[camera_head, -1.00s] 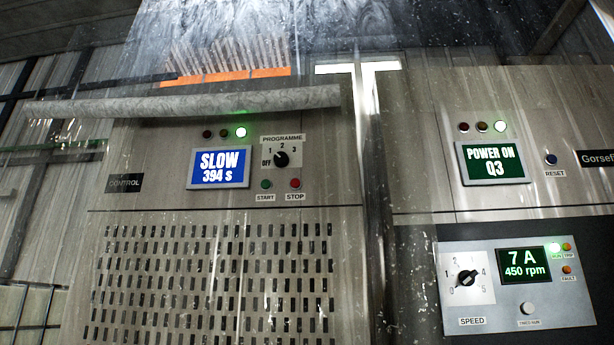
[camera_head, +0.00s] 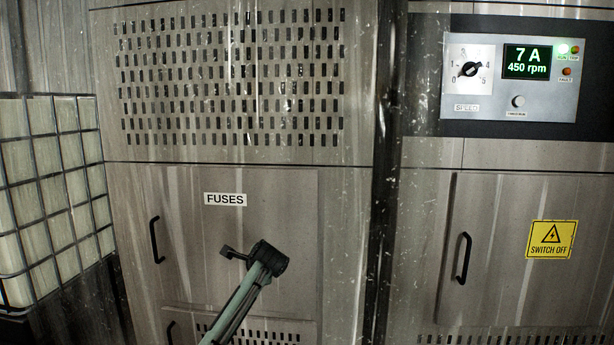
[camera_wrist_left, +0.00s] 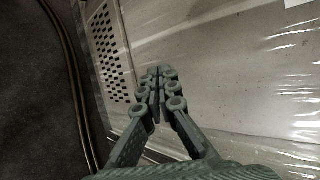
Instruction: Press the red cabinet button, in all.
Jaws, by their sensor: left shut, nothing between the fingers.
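The red STOP button is outside the current head view; only the lower part of the left cabinet (camera_head: 345,215) and part of the right cabinet (camera_head: 420,210) show there. My left gripper (camera_wrist_left: 157,72) is shut and empty in the left wrist view, its fingertips together. A pale cabinet surface (camera_wrist_left: 215,70) with a slotted grille (camera_wrist_left: 107,50) lies beyond the fingers; I cannot tell whether they touch it. In the head view, a green arm of mine with a dark end stands in front of the FUSES door (camera_head: 275,200). My right gripper is not in view.
A speed panel (camera_head: 590,110) with a knob (camera_head: 470,69) and a display (camera_head: 526,61) reading 7 A, 450 rpm is at upper right. Door handles (camera_head: 157,240) (camera_head: 463,258) stick out. A caged white container (camera_head: 45,190) stands at the left. Clear streaked sheeting hangs before the cabinets.

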